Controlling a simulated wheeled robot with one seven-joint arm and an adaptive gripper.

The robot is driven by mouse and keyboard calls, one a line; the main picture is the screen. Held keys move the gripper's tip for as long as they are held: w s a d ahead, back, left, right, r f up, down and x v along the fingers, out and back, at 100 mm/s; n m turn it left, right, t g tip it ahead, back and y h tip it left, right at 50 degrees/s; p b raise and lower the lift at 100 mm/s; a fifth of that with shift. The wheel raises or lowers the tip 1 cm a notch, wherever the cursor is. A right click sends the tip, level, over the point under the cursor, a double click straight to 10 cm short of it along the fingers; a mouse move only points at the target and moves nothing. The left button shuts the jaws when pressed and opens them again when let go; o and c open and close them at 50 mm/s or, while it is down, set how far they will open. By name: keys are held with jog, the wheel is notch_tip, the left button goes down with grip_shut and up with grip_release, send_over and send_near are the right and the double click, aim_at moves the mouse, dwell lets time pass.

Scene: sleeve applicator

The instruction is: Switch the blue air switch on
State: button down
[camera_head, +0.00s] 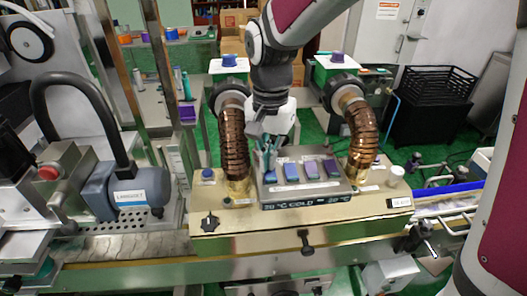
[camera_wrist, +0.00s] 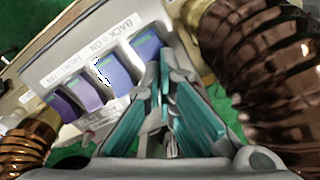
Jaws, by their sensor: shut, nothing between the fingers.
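A row of rocker switches sits on a grey sloped panel (camera_head: 303,191) on the machine. The leftmost switch is blue (camera_head: 270,175); it is the nearest to my gripper in the wrist view (camera_wrist: 146,46). Beside it is another blue switch (camera_head: 291,172), also in the wrist view (camera_wrist: 119,74). I cannot read which one is the air switch. My gripper (camera_head: 267,158) is shut and empty, its fingertips (camera_wrist: 172,76) pointing down at the leftmost blue switch. They partly cover that switch in the wrist view, and I cannot tell whether they touch it.
A lavender switch (camera_head: 311,169) and a purple switch (camera_head: 330,167) continue the row rightward. Copper-coloured ribbed hoses (camera_head: 234,145) (camera_head: 362,135) rise on both sides of the panel, the left one close to my gripper. A blue button (camera_head: 207,174) and black knob (camera_head: 210,221) are further left.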

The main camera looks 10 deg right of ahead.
jog(key=shift+r+p, duration=1.9)
jog(key=shift+r, duration=1.5)
jog(key=s+d+r+n+t, duration=0.2)
jog(key=s+d, duration=0.4)
jog(key=s, duration=0.4)
jog(key=s+d+r+n+t, duration=0.3)
jog(key=s+d+r, duration=0.3)
jog(key=s, duration=0.4)
jog(key=shift+s+d+n+t, duration=0.15)
jog(key=shift+s+n+t, duration=0.15)
jog(key=shift+n, duration=0.2)
